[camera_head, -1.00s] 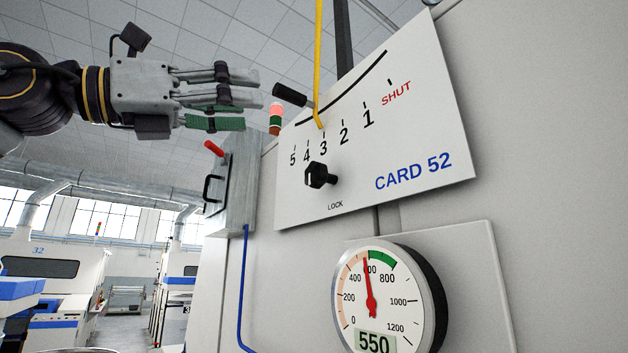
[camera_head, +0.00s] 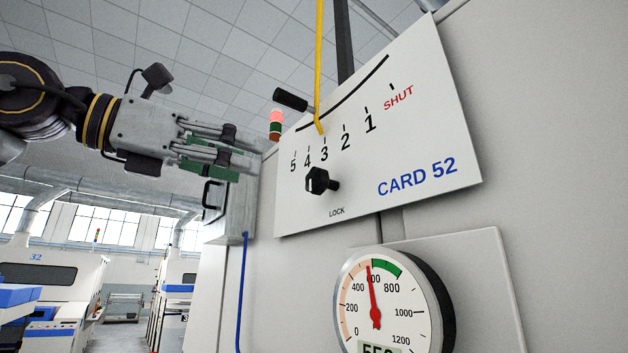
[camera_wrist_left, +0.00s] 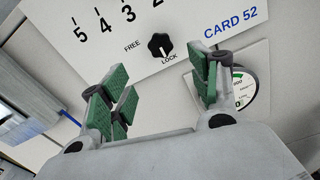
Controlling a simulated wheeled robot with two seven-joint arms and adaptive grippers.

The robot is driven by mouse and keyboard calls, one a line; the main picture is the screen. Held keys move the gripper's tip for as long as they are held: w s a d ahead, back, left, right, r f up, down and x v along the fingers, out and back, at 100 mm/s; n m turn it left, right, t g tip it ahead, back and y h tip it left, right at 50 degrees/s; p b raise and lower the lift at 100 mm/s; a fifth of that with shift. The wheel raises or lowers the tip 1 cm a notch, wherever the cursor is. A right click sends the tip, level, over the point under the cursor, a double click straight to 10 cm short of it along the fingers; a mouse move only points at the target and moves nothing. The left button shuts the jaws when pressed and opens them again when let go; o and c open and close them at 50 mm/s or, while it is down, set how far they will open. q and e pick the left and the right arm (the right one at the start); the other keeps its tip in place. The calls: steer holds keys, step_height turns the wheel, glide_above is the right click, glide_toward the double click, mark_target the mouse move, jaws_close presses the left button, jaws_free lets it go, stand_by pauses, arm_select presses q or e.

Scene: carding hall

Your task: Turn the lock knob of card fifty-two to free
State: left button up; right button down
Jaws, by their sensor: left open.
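The black lock knob (camera_head: 320,181) sits on the white card 52 panel (camera_head: 430,130), above the word LOCK. In the left wrist view the knob (camera_wrist_left: 160,46) has FREE at its left and LOCK below right; its white mark seems to point toward LOCK. My left gripper (camera_head: 248,160) is open and empty, left of the panel and apart from the knob in the head view. In the left wrist view its green-padded fingers (camera_wrist_left: 163,88) stand spread, with the knob beyond the gap between them. My right gripper is not in view.
A yellow pointer (camera_head: 319,80) hangs over the panel's scale near 3, with a black handle (camera_head: 290,99) beside it. A round gauge (camera_head: 400,305) projects below the panel. A grey box (camera_head: 240,205) with a black handle is behind my gripper.

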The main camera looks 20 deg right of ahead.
mark_target(310, 179)
arm_select(q)
steer(key=shift+s, duration=0.1)
steer(key=shift+d, duration=0.1)
steer(key=p+x, duration=0.3)
steer(key=x, duration=0.9)
steer(key=shift+p+x, duration=0.45)
steer(key=shift+x, duration=0.4)
steer(key=shift+c, duration=0.4)
steer(key=c, duration=1)
